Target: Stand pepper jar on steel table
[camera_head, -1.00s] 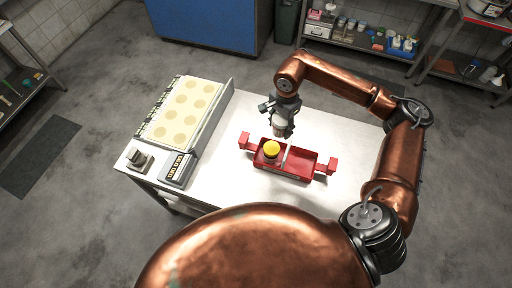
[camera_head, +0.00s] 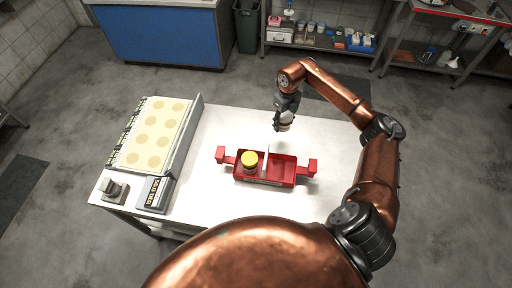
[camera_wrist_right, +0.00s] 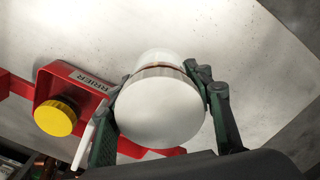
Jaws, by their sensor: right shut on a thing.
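My right gripper (camera_head: 283,116) is shut on a jar with a broad white lid (camera_wrist_right: 160,108). In the right wrist view its fingers press on both sides of the jar, and the lid faces the camera. No label on it is readable, so I cannot confirm that it is the pepper jar. In the head view the jar (camera_head: 286,126) hangs below the gripper, beyond the red carrier, over the steel table (camera_head: 225,125). I cannot tell whether its base touches the table. My left gripper is not in view.
The red carrier (camera_head: 282,183) holds a yellow-lidded jar (camera_head: 249,160) in its left compartment; its right compartment looks empty. A griddle-like unit with round spots (camera_head: 155,135) stands on the left. The table's back and right areas are clear.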

